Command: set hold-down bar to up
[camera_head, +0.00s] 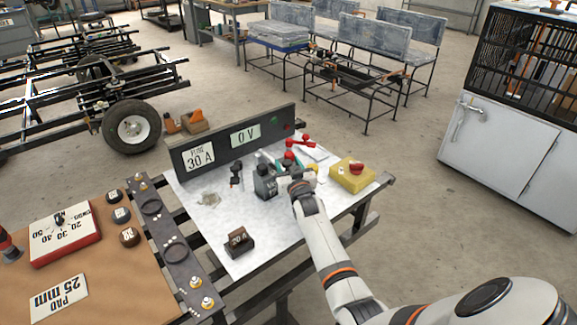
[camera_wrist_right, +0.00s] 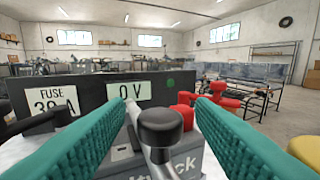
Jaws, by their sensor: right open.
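My right gripper (camera_head: 283,166) reaches over the middle of the white-topped bench, beside a dark grey battery-like box (camera_head: 265,184). In the right wrist view, its two teal fingers stand wide apart with nothing gripped. A dark rounded knob on a bar (camera_wrist_right: 160,128) rises between and below the fingers, above the grey box with white lettering (camera_wrist_right: 188,162). It looks like the hold-down bar, but I cannot tell its setting. The gripper and wrist partly hide this spot in the head view.
A dark panel (camera_head: 232,140) reading "FUSE 30 A" and "0 V" stands along the back. Red clamp-like parts (camera_head: 297,145) lie behind the gripper. A yellow box with a red knob (camera_head: 352,175) stands right. A small brown block (camera_head: 239,241) sits in front. The bench's front right is mostly clear.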

